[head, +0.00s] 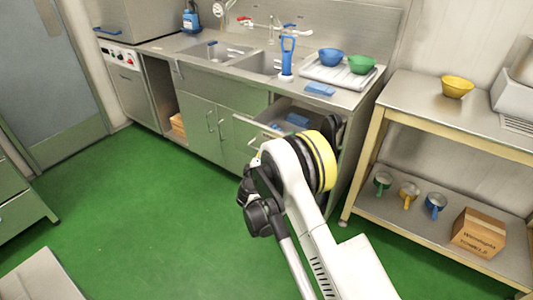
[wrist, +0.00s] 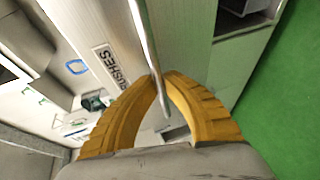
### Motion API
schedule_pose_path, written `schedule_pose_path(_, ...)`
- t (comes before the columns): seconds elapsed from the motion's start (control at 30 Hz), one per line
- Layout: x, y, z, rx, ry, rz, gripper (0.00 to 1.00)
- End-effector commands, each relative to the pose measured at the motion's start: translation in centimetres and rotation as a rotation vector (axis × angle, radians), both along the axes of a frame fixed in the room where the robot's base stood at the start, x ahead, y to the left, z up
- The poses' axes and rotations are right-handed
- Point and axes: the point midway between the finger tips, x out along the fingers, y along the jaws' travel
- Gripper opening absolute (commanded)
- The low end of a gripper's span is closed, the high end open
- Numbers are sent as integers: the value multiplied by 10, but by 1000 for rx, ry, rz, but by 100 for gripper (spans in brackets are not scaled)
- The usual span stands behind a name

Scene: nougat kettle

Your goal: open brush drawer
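The brush drawer (head: 258,124) stands pulled out from under the right end of the sink counter in the head view. Blue items (head: 297,119) lie inside it. In the wrist view its pale front carries a label reading BRUSHES (wrist: 108,66), beside a long metal bar handle (wrist: 146,38). My gripper (wrist: 163,80) has its two yellow fingers closed around this bar, one on each side, with the tips meeting at it. In the head view my arm hides the gripper, the handle and part of the drawer front.
The sink counter (head: 215,50) holds a blue bowl (head: 331,57), a green bowl (head: 361,64) and a blue cloth (head: 320,89). A steel table (head: 420,102) with a lower shelf stands at right. The green floor (head: 140,205) before the cabinets is clear.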

Motion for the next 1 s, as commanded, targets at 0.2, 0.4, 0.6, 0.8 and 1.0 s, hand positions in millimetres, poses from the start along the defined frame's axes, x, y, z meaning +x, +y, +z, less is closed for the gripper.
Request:
schedule_pose_path(0.2,0,1,0,0,0,2,23)
schedule_pose_path(0.4,0,0,0,0,0,1,32)
schedule_pose_path(0.6,-4,2,1,0,0,2,32)
schedule_pose_path(0.8,-35,10,7,1,1,3,32)
schedule_pose_path(1.0,-64,16,13,0,0,3,32)
